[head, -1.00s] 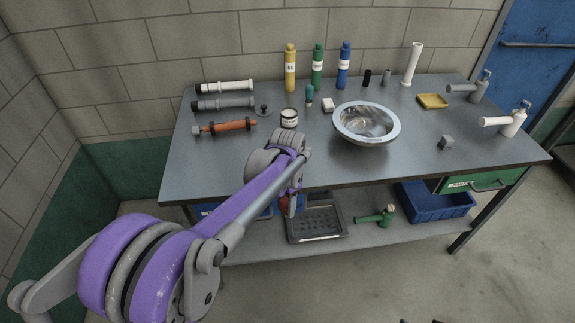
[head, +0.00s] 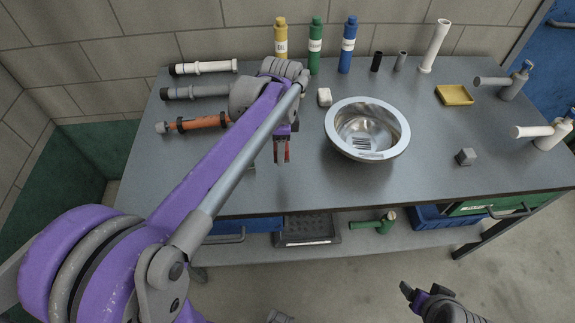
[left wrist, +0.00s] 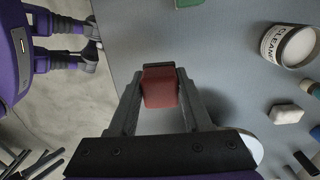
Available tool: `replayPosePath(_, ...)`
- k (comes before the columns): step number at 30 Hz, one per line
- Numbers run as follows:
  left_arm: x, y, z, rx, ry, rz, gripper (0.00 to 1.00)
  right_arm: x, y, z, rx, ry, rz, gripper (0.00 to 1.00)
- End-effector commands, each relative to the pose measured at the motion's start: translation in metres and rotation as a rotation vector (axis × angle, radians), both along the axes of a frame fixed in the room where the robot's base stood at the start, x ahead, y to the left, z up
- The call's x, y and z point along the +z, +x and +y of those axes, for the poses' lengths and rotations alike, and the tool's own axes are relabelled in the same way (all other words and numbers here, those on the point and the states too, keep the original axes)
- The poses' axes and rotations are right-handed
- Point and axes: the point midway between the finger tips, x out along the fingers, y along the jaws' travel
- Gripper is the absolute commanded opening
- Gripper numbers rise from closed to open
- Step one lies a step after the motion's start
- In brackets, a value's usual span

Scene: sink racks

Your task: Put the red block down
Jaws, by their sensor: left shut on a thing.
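The red block (left wrist: 160,92) is between the two fingers of my left gripper (left wrist: 158,85) in the left wrist view. The fingers are shut on it. In the head view my left gripper (head: 281,150) points down over the front left part of the grey table (head: 250,190), left of the metal bowl. The block appears to be above the tabletop; the exact gap is unclear. My right gripper (head: 412,290) is low in front of the table, its opening unclear.
The metal bowl (head: 367,128) is right of my left gripper. Pipes and several bottles line the left and back. The tabletop between bowl and grey block is clear.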

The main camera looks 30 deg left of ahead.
Motion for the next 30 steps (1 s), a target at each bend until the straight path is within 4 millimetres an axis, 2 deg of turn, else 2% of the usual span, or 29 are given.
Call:
replayPosePath(6, -0.042, 0.0, 0.0, 0.0, 0.0, 0.0, 0.0, -0.005, -0.001, 0.0, 0.0, 0.0, 0.002, 0.78)
replayPosePath(11, -0.058, 0.0, 0.0, 0.0, 0.0, 0.0, 0.0, -0.005, -0.002, 0.0, 0.0, 0.0, 0.003, 0.78)
replayPosePath(18, -0.089, 0.0, 0.0, 0.0, 0.0, 0.0, 0.0, -0.008, -0.002, 0.0, 0.0, 0.0, 0.004, 0.78)
replayPosePath(30, -0.096, 0.0, 0.0, 0.001, 0.0, 0.0, 0.0, -0.011, -0.003, 0.0, 0.0, 0.0, 0.005, 0.78)
